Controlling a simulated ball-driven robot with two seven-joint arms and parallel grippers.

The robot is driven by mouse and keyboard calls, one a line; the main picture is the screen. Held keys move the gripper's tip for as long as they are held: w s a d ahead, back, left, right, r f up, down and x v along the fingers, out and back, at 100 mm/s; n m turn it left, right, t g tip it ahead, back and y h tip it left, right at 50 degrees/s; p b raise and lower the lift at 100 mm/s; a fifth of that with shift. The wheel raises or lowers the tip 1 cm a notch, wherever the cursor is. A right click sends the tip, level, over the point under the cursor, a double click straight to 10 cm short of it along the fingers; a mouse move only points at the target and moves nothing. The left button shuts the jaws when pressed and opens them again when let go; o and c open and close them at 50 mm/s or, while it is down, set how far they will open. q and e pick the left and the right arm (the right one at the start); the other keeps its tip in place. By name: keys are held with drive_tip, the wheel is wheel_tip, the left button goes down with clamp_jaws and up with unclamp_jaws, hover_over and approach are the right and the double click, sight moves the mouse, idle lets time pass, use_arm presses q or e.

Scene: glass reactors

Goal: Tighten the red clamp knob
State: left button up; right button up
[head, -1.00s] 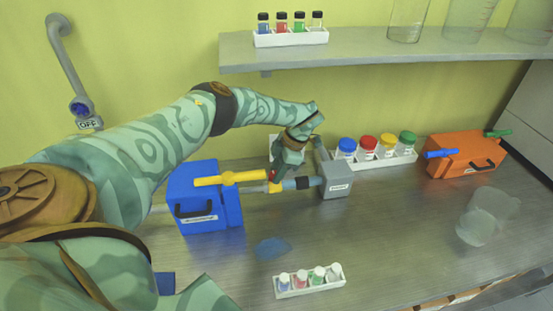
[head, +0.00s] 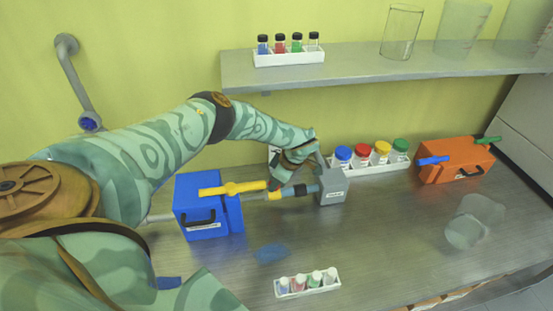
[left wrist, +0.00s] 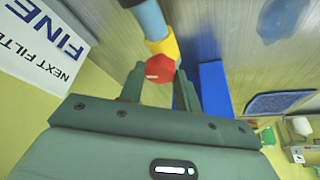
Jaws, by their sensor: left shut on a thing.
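The red clamp knob (left wrist: 160,68) shows in the left wrist view, on the yellow clamp fitting (left wrist: 163,47) at the end of a blue-grey pipe (left wrist: 148,18). My left gripper (left wrist: 158,82) has its two fingers on either side of the knob and is shut on it. In the head view my left gripper (head: 273,184) reaches down from above to the pipe line between the blue box (head: 207,222) and the grey box (head: 333,189). There the fingers hide most of the knob. My right gripper is not in view.
A yellow handle (head: 232,188) lies across the blue box's top. Behind the grey box stands a white rack of jars with coloured lids (head: 382,152). A vial rack (head: 308,290), a blue patch (head: 271,253) and a clear beaker (head: 472,224) are in front. The middle bench is bare.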

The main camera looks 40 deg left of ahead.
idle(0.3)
use_arm(q)
drive_tip(key=o, duration=1)
drive_tip(key=p+v, duration=0.1)
drive_tip(key=v, duration=1.5)
drive_tip(key=shift+w+d, duration=0.1)
